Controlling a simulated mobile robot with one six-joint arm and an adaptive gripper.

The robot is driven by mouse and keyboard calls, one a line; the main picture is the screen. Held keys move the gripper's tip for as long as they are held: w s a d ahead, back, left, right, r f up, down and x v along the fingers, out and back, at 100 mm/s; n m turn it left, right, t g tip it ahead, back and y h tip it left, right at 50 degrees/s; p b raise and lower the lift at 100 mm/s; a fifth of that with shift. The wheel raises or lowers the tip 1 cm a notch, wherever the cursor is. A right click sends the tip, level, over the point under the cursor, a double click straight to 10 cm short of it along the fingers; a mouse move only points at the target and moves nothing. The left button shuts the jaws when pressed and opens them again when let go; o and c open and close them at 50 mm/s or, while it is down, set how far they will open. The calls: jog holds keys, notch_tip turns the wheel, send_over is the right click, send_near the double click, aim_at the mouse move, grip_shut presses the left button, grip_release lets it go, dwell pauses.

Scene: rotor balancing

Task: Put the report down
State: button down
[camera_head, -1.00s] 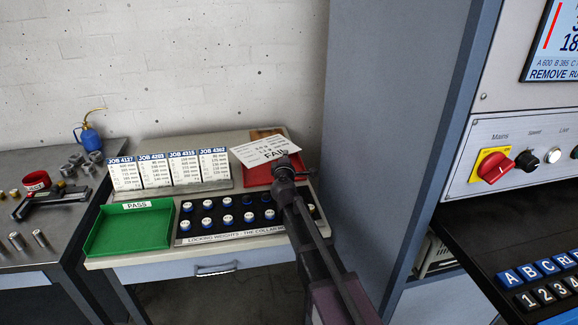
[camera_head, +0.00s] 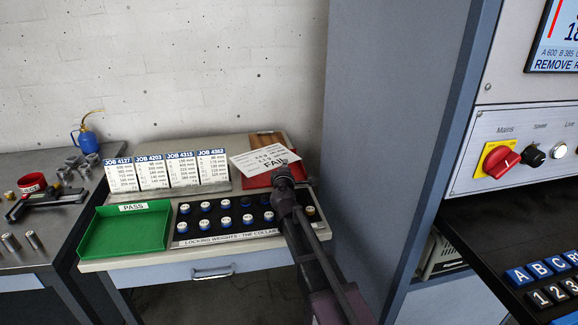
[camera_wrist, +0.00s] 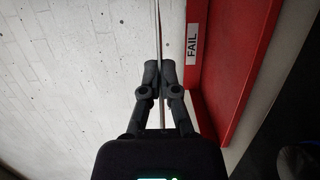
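The report is a white printed sheet (camera_head: 252,168) with FAIL in large letters, seen in the head view at the back right of the bench. In the wrist view the sheet (camera_wrist: 158,28) shows edge-on as a thin line between my fingers. My gripper (camera_wrist: 160,68) is shut on it; the gripper also shows in the head view (camera_head: 284,172). The sheet is held in front of and partly over the red tray (camera_head: 286,169), which has a FAIL label in the wrist view (camera_wrist: 192,44). The gap between sheet and tray cannot be judged.
A green PASS tray (camera_head: 127,236) looks empty at the bench's left. A black rack of locking weights (camera_head: 229,235) lies in front of several job cards (camera_head: 181,171). A blue-grey cabinet (camera_head: 380,130) stands close on the right.

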jog(key=shift+f, duration=0.35)
jog(key=c, duration=1.3)
grip_release()
jog(key=shift+c, duration=0.2)
jog(key=o, duration=0.5)
jog(key=shift+o, duration=0.2)
jog(key=shift+r, duration=0.2)
jog(key=s, duration=0.8)
jog(key=s+r, duration=0.1)
jog(key=s, duration=0.3)
jog(key=shift+d+p, duration=0.3)
jog(key=shift+p, duration=0.1)
